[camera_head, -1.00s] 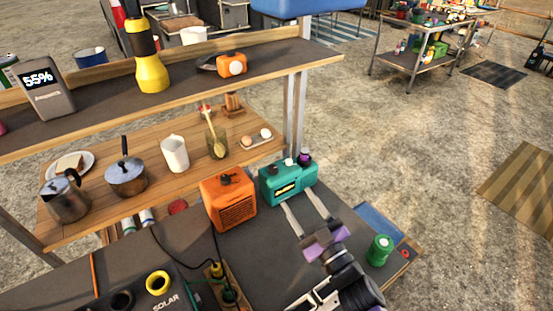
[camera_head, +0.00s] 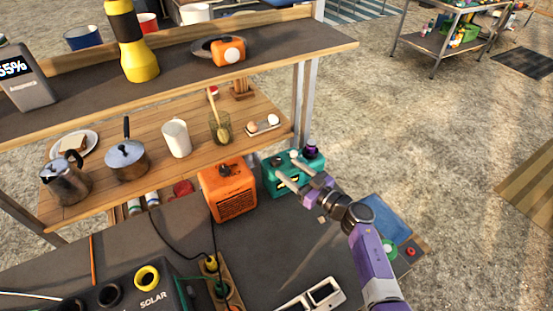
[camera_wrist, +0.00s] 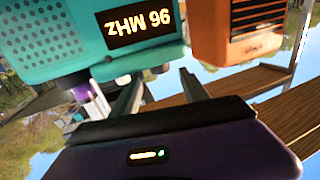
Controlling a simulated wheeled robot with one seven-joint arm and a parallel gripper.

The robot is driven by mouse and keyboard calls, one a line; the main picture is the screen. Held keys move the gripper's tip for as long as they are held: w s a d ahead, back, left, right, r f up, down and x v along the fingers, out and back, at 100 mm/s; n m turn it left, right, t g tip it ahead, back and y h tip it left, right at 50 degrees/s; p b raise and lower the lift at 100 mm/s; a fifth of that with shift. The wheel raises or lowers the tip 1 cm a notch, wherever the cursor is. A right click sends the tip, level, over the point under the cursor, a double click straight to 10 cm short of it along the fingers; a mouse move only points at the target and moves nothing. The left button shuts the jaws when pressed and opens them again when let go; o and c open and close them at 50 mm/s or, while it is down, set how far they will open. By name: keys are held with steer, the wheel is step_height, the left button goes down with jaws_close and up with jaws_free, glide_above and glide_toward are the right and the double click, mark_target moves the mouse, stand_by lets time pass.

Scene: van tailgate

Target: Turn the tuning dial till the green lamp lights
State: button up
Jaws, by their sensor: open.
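The teal radio (camera_head: 275,184) stands on the dark table beside an orange box. On its top are a dark knob (camera_head: 277,161), a small pale part (camera_head: 294,154) and a purple-and-black knob (camera_head: 312,147). I cannot tell for sure which is the tuning dial. In the wrist view the radio (camera_wrist: 85,12) is upside down and its display (camera_wrist: 140,22) reads 96 MHz. My gripper (camera_head: 284,168) is open, its fingers reaching over the radio's front and top; they also show in the wrist view (camera_wrist: 160,80). Nothing shows between them. I cannot make out a lit green lamp on the radio.
The orange box (camera_head: 228,190) stands close to the left of the radio. The wooden shelf (camera_head: 75,195) and a metal post (camera_head: 303,100) rise behind. Cables run at the front left.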

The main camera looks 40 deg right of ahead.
mark_target(279, 162)
steer(key=w, duration=0.6)
steer(key=shift+w, duration=0.35)
jaws_close()
